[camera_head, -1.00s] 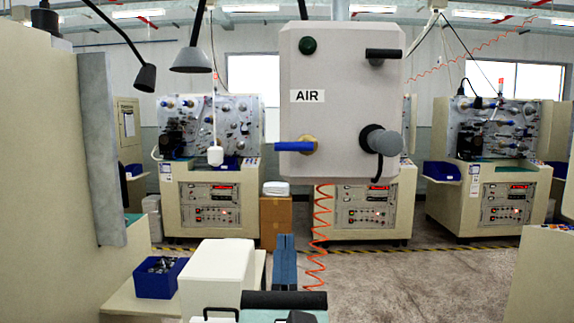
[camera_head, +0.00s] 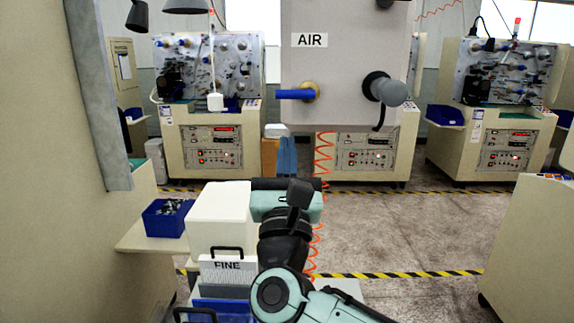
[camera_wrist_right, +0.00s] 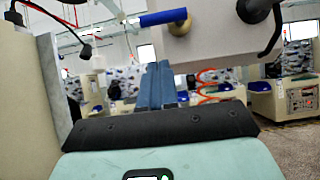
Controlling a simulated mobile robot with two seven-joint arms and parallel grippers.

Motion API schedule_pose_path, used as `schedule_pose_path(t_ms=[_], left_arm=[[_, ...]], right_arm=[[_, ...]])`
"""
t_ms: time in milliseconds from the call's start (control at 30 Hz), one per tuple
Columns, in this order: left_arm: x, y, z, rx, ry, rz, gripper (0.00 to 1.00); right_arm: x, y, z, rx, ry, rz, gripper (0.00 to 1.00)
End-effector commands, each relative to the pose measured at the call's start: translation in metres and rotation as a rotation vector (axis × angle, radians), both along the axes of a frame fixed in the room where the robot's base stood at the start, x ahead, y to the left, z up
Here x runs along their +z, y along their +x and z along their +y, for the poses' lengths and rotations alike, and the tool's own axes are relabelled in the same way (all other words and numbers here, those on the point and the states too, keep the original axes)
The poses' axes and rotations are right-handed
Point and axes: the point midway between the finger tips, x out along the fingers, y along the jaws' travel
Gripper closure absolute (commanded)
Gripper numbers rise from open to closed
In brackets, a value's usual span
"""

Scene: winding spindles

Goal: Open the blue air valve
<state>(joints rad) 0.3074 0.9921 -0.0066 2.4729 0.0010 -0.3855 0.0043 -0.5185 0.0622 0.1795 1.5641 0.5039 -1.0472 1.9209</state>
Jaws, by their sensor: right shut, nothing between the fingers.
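The blue air valve is a blue lever (camera_head: 296,94) on a brass hub (camera_head: 312,91), low on the left of a grey panel box (camera_head: 345,60) marked AIR. The lever lies level and points left. It also shows at the top of the right wrist view as a blue lever (camera_wrist_right: 163,17). My right gripper (camera_head: 287,139) points up below the lever, with a visible gap between them in the head view. Its two blue-grey fingers are together and empty; they also show in the right wrist view (camera_wrist_right: 158,70). My left gripper is not in view.
A dark knob with a grey handle (camera_head: 388,91) sticks out right of the valve. An orange coiled hose (camera_head: 322,160) hangs below the box. A white box (camera_head: 219,215) and blue bin (camera_head: 166,218) sit on a shelf lower left.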

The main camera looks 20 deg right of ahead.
Motion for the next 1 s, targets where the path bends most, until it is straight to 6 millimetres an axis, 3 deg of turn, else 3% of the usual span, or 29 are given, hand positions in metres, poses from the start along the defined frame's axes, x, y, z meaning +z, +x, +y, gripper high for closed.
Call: schedule_pose_path(t_ms=[100,333,1000], left_arm=[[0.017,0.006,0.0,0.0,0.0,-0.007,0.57],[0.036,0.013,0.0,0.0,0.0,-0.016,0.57],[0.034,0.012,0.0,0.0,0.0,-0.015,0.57]], right_arm=[[0.018,0.02,-0.006,-0.003,-0.001,-0.001,1.0],[0.047,0.023,-0.007,-0.001,0.0,-0.001,1.0],[0.051,0.025,-0.005,0.0,0.023,-0.007,1.0]])
